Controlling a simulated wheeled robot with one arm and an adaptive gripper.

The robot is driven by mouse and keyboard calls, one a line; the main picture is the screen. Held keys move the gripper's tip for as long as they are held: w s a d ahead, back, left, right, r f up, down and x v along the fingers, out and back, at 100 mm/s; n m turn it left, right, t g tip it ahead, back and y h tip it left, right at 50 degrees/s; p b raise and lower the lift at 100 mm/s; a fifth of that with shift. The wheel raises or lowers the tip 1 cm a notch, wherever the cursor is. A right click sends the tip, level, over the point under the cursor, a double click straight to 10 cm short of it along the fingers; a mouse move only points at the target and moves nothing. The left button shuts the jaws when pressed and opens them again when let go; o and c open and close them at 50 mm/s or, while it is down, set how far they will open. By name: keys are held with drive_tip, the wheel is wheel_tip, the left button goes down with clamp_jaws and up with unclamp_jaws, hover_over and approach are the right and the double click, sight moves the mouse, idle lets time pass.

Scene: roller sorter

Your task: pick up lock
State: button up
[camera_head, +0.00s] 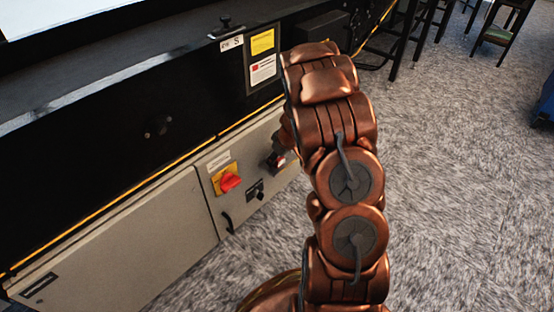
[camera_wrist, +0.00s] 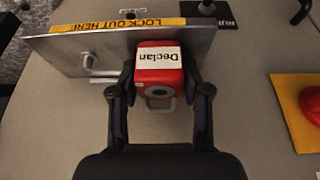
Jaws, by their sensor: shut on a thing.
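The lock (camera_wrist: 158,76) is a small red padlock with a white label reading "Declan". It shows in the wrist view between the two fingers of my gripper (camera_wrist: 160,90), which is shut on it. The lock is in front of a metal plate (camera_wrist: 85,50) with a yellow strip reading "LOCK OUT HERE". I cannot tell whether the lock still touches the plate or hangs from it. In the head view my arm hides the gripper and most of the lock.
A red rotary switch (camera_head: 230,181) on a yellow plate sits on the grey cabinet (camera_head: 130,250); its yellow plate (camera_wrist: 297,105) shows at right in the wrist view. A black handle (camera_head: 228,223) is below it.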

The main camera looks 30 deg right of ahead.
drive_tip(key=shift+r, duration=0.1)
drive_tip(key=shift+r, duration=0.35)
wheel_tip(320, 180, up, 3)
drive_tip(key=shift+a+r+p, duration=0.1)
drive_tip(key=shift+p, duration=0.8)
drive_tip(key=s+a+r+p, duration=0.1)
drive_tip(key=s+a, duration=0.7)
drive_tip(key=a, duration=0.5)
drive_tip(key=shift+s+a+r+p, duration=0.15)
drive_tip(key=shift+r+p, duration=1.45)
drive_tip(key=shift+r, duration=0.6)
